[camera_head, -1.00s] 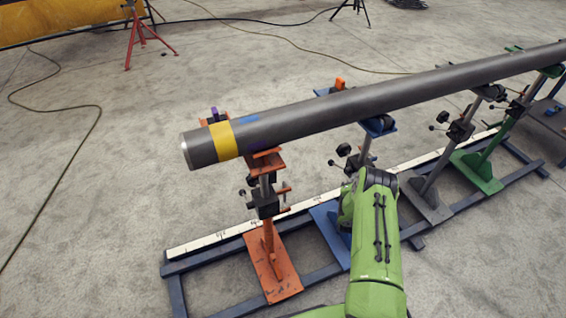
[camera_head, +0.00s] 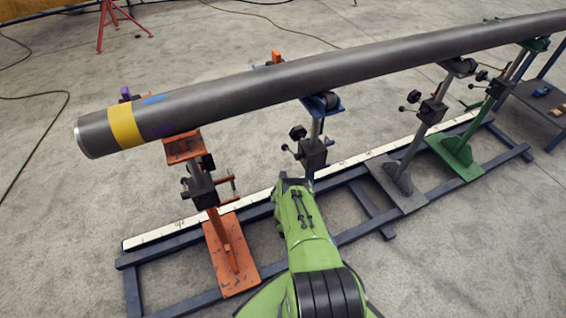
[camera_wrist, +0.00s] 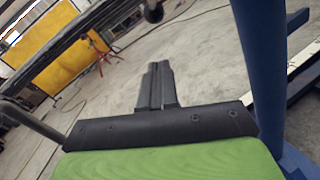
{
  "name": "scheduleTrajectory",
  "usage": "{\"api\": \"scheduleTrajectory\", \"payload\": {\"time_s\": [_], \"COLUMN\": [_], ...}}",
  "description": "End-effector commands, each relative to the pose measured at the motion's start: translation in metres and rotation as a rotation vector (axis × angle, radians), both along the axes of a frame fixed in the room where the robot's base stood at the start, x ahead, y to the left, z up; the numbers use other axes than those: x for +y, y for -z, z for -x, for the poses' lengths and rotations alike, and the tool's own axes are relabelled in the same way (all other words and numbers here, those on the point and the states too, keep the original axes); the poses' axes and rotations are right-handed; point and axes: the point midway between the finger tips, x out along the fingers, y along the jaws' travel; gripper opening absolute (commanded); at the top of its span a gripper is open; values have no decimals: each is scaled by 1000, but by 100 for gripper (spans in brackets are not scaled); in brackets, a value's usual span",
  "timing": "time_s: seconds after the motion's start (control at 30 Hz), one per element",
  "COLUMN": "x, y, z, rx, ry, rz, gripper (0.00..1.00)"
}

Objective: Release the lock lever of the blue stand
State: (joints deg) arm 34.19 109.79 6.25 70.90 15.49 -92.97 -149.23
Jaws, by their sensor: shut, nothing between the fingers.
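The blue stand (camera_head: 326,104) holds the grey pipe (camera_head: 250,92) on its blue head. A black clamp block (camera_head: 312,153) with black knobs (camera_head: 298,132) sits on its post; which part is the lock lever I cannot tell. My green arm hides the stand's base in the head view. In the wrist view my gripper (camera_wrist: 157,82) is shut and empty, its fingertips together over open floor. A blue-grey upright (camera_wrist: 262,60) stands close to the right of the fingers, apart from them. No lever shows clearly between the fingers.
An orange stand (camera_head: 230,255) is to the left, with a grey stand (camera_head: 400,188) and a green stand (camera_head: 458,155) to the right. A dark floor frame with a white measuring strip (camera_head: 250,210) runs under them.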

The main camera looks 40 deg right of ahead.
Motion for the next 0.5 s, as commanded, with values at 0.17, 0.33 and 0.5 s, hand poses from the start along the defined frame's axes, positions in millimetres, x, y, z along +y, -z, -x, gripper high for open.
{"api": "scheduleTrajectory", "payload": {"time_s": [0.17,0.33,0.5], "x": [-23,-41,-47], "y": [2,-21,-28], "z": [-33,-44,-48], "rx": [-4,0,1], "ry": [-2,-1,-2], "rz": [4,2,-2], "gripper": [0,0,0]}}
